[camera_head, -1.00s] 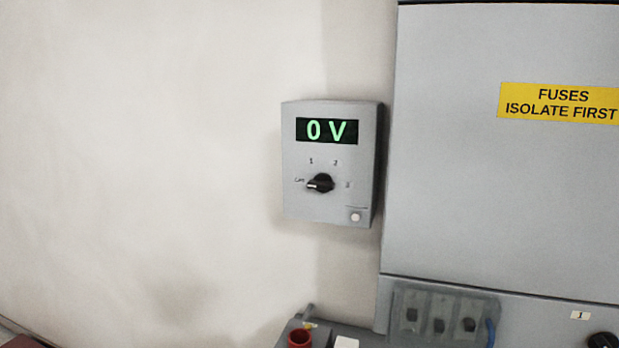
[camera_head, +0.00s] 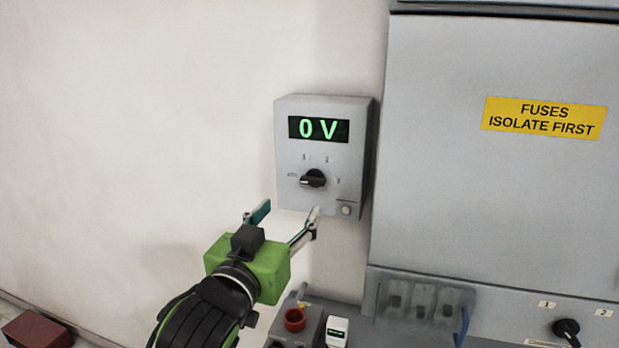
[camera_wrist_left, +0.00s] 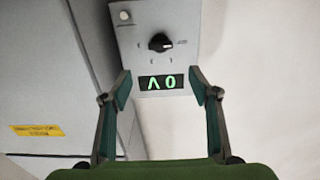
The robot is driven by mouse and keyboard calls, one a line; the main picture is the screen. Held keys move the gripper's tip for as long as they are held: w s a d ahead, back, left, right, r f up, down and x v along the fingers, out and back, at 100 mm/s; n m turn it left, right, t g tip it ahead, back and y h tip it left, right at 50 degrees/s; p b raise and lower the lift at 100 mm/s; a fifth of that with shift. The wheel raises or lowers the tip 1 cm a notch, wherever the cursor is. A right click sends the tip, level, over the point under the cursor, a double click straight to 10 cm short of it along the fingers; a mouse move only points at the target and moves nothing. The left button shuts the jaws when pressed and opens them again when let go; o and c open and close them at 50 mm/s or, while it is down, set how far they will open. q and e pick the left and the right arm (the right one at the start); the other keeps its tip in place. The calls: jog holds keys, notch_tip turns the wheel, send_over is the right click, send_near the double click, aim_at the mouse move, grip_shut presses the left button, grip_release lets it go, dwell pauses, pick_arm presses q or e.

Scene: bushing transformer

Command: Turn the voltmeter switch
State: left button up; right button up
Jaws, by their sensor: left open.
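The voltmeter (camera_head: 290,160) is a grey box on the wall with a green display (camera_head: 319,129) reading "0 V". Its black rotary switch (camera_head: 313,178) sits below the display, with the pointer toward the left "OFF" mark. My left gripper (camera_head: 288,212) is open and empty, its fingers pointing up at the voltmeter from below and left of the switch. In the left wrist view the voltmeter appears upside down, with the switch (camera_wrist_left: 160,42) beyond the two spread fingertips (camera_wrist_left: 162,90). No contact with the switch shows. My right gripper is not in view.
A grey cabinet (camera_head: 490,200) with a yellow fuse label (camera_head: 544,118) stands to the right. Below are several fuse holders (camera_head: 420,300), a red round part (camera_head: 295,320) and a small white device (camera_head: 337,331). The wall to the left is bare.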

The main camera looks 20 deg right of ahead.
aim_at(312, 181)
pick_arm(q)
jog(key=p+x, duration=0.4)
jog(key=x, duration=0.8)
jog(key=shift+r, duration=0.1)
jog(key=shift+p+x, duration=0.5)
jog(key=shift+x, duration=0.35)
jog(key=c, duration=1.1)
